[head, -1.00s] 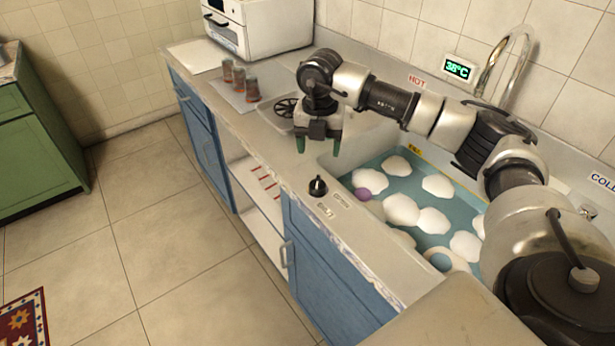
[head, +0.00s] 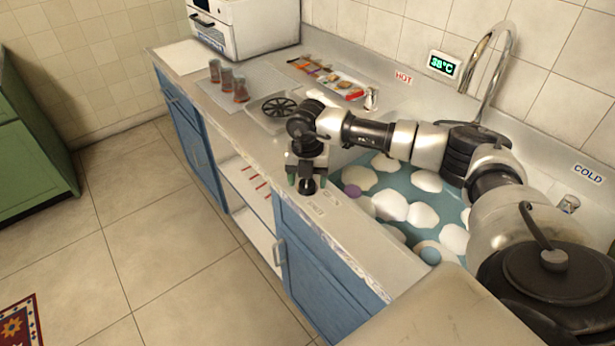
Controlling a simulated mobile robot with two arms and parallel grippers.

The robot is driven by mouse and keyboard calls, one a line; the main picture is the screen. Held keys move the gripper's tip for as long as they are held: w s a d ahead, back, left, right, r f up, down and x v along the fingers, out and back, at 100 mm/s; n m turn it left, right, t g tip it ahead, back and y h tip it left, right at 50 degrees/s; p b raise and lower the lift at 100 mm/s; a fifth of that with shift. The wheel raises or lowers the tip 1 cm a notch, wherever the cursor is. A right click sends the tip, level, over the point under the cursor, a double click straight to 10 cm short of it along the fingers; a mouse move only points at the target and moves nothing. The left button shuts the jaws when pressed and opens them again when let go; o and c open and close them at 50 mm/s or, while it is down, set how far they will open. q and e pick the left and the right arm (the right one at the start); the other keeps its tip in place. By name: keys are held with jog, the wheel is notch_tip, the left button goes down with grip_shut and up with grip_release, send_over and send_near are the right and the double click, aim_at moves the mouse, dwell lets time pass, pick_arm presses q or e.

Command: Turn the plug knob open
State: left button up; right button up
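The plug knob (head: 307,187) is a small black knob on the counter strip in front of the sink. It shows just below my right gripper. My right gripper (head: 307,180) points down over the knob. Its two green-tipped fingers are apart, one on each side of the knob in the picture. I cannot tell whether they touch it, and the gripper covers the knob's upper part. My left gripper is not in view.
The sink (head: 400,200) holds blue-green water, white foam and a purple ball (head: 352,191). A tall faucet (head: 487,65) stands behind it. Three brown canisters (head: 227,79) and a tray of colourful items (head: 330,78) are on the counter further left.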

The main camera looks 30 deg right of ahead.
jog(key=c, duration=0.8)
jog(key=shift+n, duration=0.5)
jog(key=n+b, duration=0.1)
jog(key=n, duration=0.2)
jog(key=shift+w+a, duration=0.1)
jog(key=n+b, duration=0.2)
jog(key=n, duration=0.3)
jog(key=shift+a, duration=0.15)
jog(key=n+b, duration=0.2)
jog(key=n, duration=0.2)
jog(key=shift+a+n, duration=0.1)
jog(key=shift+n, duration=0.3)
jog(key=n+b, duration=0.1)
jog(key=n, duration=0.3)
jog(key=shift+a, duration=0.1)
jog(key=shift+r, duration=0.1)
